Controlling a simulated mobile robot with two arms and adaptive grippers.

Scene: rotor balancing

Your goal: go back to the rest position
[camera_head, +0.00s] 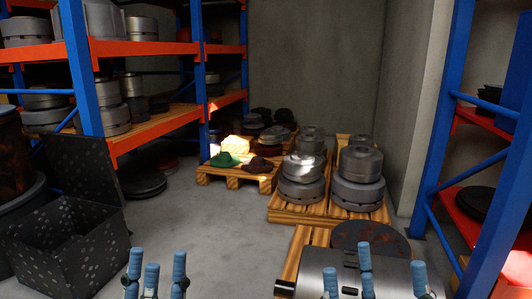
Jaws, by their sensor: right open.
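My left gripper (156,264) is at the bottom edge, left of centre, with its blue fingertips pointing up. Its fingers stand close together with small gaps, nothing shows between them, and its lower part is cut off. My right gripper (374,268) is at the bottom right with its blue fingertips spread wide apart. It is open and appears in front of a grey metal cylinder (318,262) with a dark shaft end. I cannot tell whether the fingers touch the cylinder.
A black perforated crate (68,255) stands at the left. Blue and orange shelving (150,48) with metal parts rises behind it; another rack (442,130) is at the right. Pallets (270,212) with stacked rotor parts (302,178) stand ahead. Grey floor (215,235) is free between crate and pallets.

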